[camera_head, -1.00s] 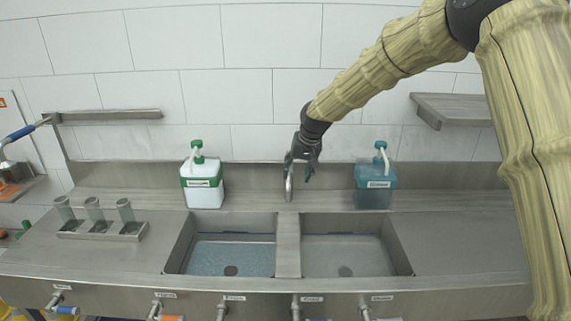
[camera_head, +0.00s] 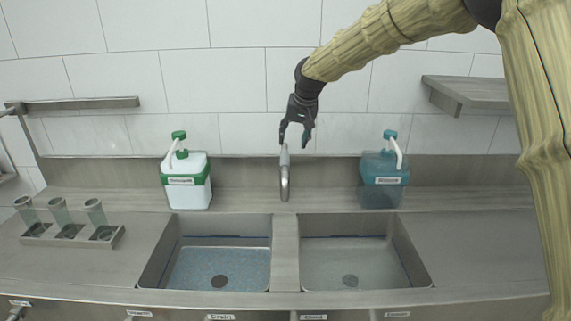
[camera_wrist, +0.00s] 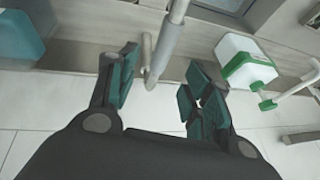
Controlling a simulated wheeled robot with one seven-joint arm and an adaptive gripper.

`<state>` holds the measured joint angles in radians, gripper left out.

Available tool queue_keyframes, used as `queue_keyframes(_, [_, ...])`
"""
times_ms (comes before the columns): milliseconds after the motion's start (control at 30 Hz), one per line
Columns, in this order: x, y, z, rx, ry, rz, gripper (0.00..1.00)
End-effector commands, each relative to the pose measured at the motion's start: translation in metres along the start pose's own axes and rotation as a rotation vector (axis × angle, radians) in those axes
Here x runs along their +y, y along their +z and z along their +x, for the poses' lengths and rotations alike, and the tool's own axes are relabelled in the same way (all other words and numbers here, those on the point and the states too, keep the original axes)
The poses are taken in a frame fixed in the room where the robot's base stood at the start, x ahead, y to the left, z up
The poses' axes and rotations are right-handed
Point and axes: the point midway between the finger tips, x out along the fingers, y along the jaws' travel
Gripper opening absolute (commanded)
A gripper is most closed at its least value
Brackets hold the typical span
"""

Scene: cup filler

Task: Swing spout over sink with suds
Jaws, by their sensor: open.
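The metal spout (camera_head: 285,184) stands behind the strip between the two sinks, pointing forward along it. My gripper (camera_head: 294,141) is open at the spout's top end. In the wrist view, the spout's grey sleeve (camera_wrist: 172,56) lies between the spread fingers of my gripper (camera_wrist: 160,66), with gaps on both sides. The left sink (camera_head: 158,262) holds bluish, speckled water (camera_head: 215,268) that looks like suds. The right sink (camera_head: 412,262) holds plain greyish water (camera_head: 345,262).
A white jug with green trim (camera_head: 187,188) stands left of the spout. A teal jug (camera_head: 382,184) stands right. A rack (camera_head: 75,240) with clear cups is at far left. Wall shelves (camera_head: 80,104) hang left and right (camera_head: 485,92). The counter's right side is clear.

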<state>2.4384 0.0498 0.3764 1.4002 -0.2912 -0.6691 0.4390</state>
Motion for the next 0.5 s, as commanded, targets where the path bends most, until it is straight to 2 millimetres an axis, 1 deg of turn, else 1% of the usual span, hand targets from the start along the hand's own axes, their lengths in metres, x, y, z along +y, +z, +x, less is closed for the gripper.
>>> queue_keyframes(167, [-0.007, 0.0, 0.008, -0.001, -0.003, -0.007, 0.49])
queue_keyframes(233, [-0.008, 0.0, 0.014, -0.002, -0.003, -0.008, 0.49])
queue_keyframes(500, [-0.008, 0.001, 0.05, -0.003, -0.004, -0.008, 0.49])
